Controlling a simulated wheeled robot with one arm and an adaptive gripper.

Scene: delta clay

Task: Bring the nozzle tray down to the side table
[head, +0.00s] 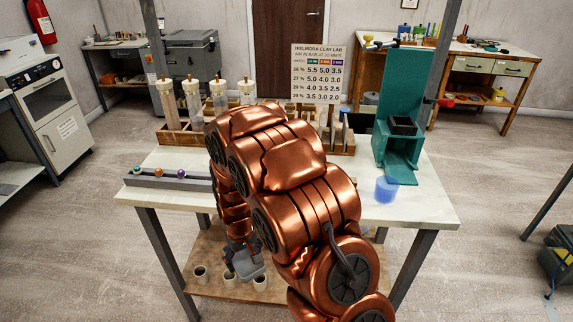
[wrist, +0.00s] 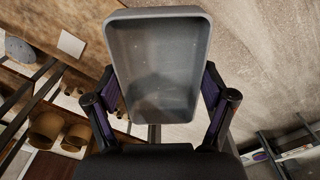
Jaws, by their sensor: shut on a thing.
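The nozzle tray (wrist: 160,22) is a grey, rectangular, shallow tray with rounded corners. It fills the upper middle of the wrist view, and its inside looks empty apart from a shadow. My gripper (wrist: 160,95) is shut on it, with one finger on each side. In the head view my gripper (head: 243,252) hangs low in front of the main table, and the grey tray (head: 250,270) shows at its end near the lower shelf. My copper arm hides much of the area. I cannot tell which surface is the side table.
Open floor (head: 480,230) lies to the right.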

